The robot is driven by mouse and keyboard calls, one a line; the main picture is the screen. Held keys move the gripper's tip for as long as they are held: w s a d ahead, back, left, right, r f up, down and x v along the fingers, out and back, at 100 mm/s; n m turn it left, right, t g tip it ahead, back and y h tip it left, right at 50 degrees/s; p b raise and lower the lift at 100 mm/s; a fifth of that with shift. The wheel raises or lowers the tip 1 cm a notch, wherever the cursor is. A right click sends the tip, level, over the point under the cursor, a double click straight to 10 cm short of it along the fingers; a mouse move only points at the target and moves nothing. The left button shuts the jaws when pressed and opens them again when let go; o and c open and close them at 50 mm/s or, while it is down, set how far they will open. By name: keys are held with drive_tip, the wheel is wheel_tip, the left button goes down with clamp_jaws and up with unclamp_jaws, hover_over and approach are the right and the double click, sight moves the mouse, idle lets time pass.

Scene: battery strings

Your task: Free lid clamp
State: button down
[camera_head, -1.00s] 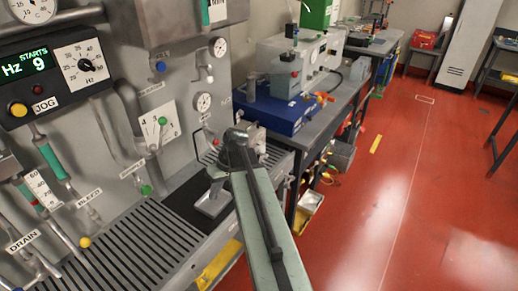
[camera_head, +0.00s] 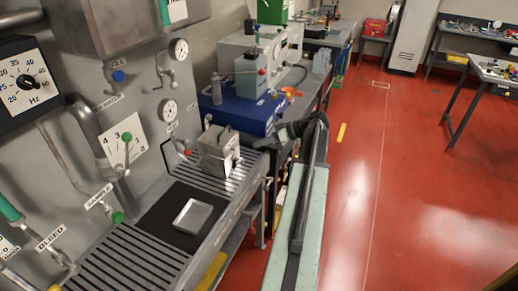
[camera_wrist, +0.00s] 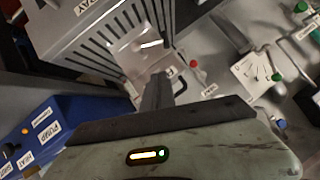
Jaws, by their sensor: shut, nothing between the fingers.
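A small grey metal box (camera_head: 214,153) stands on the slatted bench top in the head view. A light metal fitting (camera_head: 236,157) shows on its right side; I cannot tell for sure that it is the lid clamp. In the wrist view the shiny box (camera_wrist: 137,45) lies just beyond my fingers, with a thin wire loop (camera_wrist: 181,82) at its edge. My gripper (camera_wrist: 157,90) is shut and empty, its dark fingers pointing at the box. In the head view my gripper (camera_head: 283,132) is right of the box, apart from it. Whether the fingertips touch anything is unclear.
A shallow metal tray (camera_head: 193,216) lies on a black mat (camera_head: 160,222) in front of the box. A blue unit (camera_head: 240,113) stands behind it. Valves, gauges and a green-knobbed lever (camera_head: 126,140) line the panel at left. Open red floor (camera_head: 400,190) is at right.

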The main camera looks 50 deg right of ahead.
sight(238, 162)
drive_tip(key=w+a+f+b, duration=0.4)
drive_tip(key=w+f+b, duration=0.1)
drive_tip(key=f+b, duration=0.1)
drive_tip(key=shift+w+a+f, duration=0.15)
drive_tip(key=shift+a+f, duration=0.15)
drive_tip(key=shift+f, duration=0.2)
